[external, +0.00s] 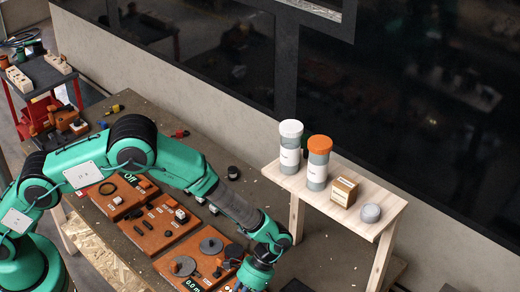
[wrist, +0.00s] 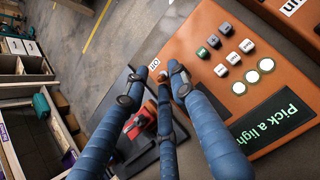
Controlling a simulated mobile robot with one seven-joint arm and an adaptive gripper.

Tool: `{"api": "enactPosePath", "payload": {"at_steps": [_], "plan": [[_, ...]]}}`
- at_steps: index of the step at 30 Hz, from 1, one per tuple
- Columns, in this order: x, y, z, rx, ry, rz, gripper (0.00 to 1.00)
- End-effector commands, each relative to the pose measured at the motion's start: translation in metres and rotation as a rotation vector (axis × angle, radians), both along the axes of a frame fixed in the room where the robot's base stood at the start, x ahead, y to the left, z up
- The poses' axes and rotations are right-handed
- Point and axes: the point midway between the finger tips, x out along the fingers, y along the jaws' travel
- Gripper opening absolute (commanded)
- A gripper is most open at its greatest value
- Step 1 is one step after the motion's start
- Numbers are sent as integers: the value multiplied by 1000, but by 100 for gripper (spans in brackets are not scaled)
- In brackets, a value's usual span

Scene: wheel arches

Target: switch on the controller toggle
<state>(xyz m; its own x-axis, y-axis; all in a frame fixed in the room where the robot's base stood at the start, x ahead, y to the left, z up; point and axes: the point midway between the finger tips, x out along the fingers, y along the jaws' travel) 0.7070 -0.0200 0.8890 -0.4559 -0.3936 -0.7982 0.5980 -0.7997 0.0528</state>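In the wrist view the controller is an orange panel (wrist: 205,40) with small dark and light buttons, several round cream buttons (wrist: 252,77) and a dark display (wrist: 275,118) reading "Pick a light". A white label reading "On" (wrist: 153,64) sits at the panel's left edge. A small brownish part, possibly the toggle (wrist: 163,76), shows between my fingertips by this label; its position cannot be made out. My gripper (wrist: 160,76) has blue fingers with tips close together at the panel's edge. Contact is unclear. In the external view my gripper (external: 256,272) is low at the bottom, over the bench.
Orange boards (external: 160,222) with parts and grey discs (external: 211,246) lie on the bench. A red object (wrist: 138,123) lies below my fingers.

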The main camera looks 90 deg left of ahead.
Motion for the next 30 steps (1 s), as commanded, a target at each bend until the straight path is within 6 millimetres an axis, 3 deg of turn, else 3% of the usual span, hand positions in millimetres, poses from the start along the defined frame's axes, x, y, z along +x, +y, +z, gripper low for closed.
{"api": "enactPosePath", "payload": {"at_steps": [30], "plan": [[-16, -18, 1, 393, -398, -5, 26]]}}
